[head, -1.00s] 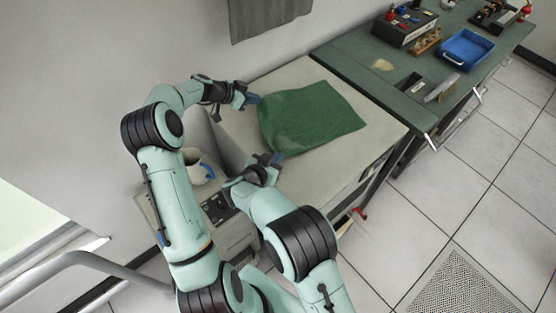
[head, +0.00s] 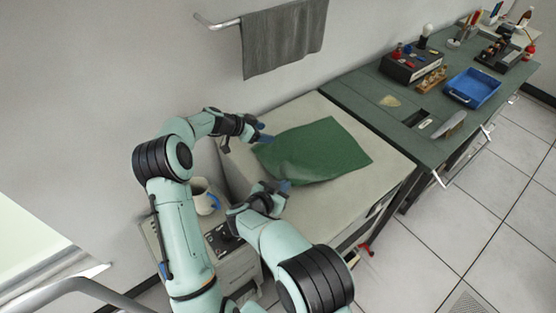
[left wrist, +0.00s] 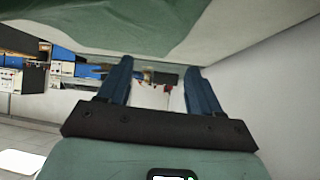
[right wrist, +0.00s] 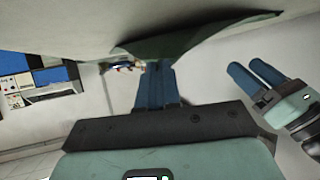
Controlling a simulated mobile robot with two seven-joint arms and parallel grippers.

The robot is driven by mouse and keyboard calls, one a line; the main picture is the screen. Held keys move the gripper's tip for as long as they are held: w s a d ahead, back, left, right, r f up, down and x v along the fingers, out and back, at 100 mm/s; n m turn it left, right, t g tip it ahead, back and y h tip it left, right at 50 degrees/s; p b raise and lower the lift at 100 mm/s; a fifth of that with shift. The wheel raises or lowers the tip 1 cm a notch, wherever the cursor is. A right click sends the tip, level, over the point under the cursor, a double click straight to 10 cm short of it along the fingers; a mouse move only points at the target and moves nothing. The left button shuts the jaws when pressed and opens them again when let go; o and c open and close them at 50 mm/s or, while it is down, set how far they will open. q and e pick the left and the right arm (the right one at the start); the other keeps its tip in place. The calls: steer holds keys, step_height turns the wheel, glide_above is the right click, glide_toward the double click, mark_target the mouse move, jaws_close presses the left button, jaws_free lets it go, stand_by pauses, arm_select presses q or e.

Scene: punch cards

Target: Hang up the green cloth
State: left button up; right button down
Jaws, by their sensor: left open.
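The green cloth (head: 318,150) lies mostly flat on the pale cabinet top (head: 385,143). My right gripper (head: 284,187) is at its near-left corner. In the right wrist view, my right gripper's fingers (right wrist: 157,82) are close together, and a fold of the cloth (right wrist: 185,42) comes off the surface to their tips. My left gripper (head: 264,132) is open and empty beside the cloth's far-left corner. In the left wrist view, its fingers (left wrist: 158,82) are apart, with the cloth (left wrist: 100,25) beyond them. A metal rail (head: 218,24) on the wall carries a grey towel (head: 285,40).
A green workbench (head: 400,108) adjoins the cabinet at the right, with a blue tray (head: 472,88) and a dark box (head: 412,66). The wall runs behind the cabinet.

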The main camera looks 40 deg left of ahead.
arm_select(q)
steer(key=o, duration=0.7)
steer(key=shift+r, duration=0.1)
arm_select(e)
steer(key=shift+s+f, duration=0.1)
steer(key=shift+f, duration=0.05)
arm_select(q)
steer(key=r+g, duration=0.1)
steer(key=s+r+g+y, duration=0.1)
steer(key=r, duration=0.1)
steer(key=s+a+r+g, duration=0.1)
steer(key=r+g, duration=0.1)
steer(key=shift+s+y, duration=0.25)
steer(key=shift+y, duration=0.15)
steer(key=shift+r, duration=0.1)
